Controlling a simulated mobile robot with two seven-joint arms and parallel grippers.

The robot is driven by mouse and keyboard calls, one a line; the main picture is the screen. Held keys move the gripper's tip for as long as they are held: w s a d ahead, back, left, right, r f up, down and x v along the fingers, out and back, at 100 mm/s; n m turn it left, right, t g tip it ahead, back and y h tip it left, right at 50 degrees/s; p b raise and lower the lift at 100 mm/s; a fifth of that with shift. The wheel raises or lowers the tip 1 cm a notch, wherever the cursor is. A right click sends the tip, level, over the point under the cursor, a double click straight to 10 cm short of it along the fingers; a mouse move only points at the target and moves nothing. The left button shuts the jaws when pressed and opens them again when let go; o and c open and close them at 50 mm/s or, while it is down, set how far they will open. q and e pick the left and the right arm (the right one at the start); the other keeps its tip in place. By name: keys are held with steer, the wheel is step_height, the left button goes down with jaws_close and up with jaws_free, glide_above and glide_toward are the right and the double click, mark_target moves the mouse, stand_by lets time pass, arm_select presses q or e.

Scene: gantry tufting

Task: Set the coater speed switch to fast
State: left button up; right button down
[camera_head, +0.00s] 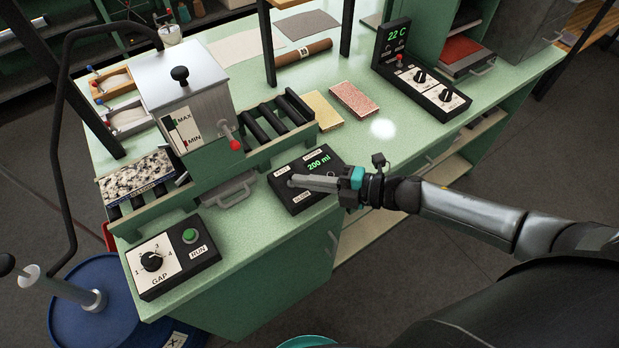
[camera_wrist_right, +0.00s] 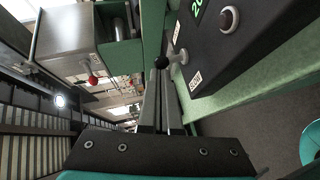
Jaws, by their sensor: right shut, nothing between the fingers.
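The coater control box (camera_head: 325,170) is black, with a green "200 ml" readout and small white labels, and sits near the bench's front edge. In the right wrist view the box (camera_wrist_right: 235,65) shows at the upper right. My right gripper (camera_head: 291,181) is shut and empty, reaching over the box from the right. In the wrist view its fingertips (camera_wrist_right: 163,77) are close to the ball; contact cannot be told. My left gripper is out of view.
The steel coater tank (camera_head: 205,90) with a red-tipped lever (camera_head: 236,145) and a roller conveyor (camera_head: 275,118) stand left of and behind the box. A GAP/RUN box (camera_head: 175,262) is at front left, a 22 C panel (camera_head: 425,85) at back right. Bench space right of the box is clear.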

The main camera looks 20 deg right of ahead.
steer(key=w+r+g+h+p, duration=0.1)
steer(key=p, duration=0.1)
steer(key=shift+r+m+p, duration=0.1)
steer(key=shift+m+p, duration=0.25)
steer(key=shift+m, duration=0.05)
steer(key=shift+w+a+p, duration=0.15)
steer(key=shift+w+p, duration=0.05)
steer(key=shift+p, duration=0.1)
steer(key=shift+r+p, duration=0.7)
steer(key=shift+p, duration=0.1)
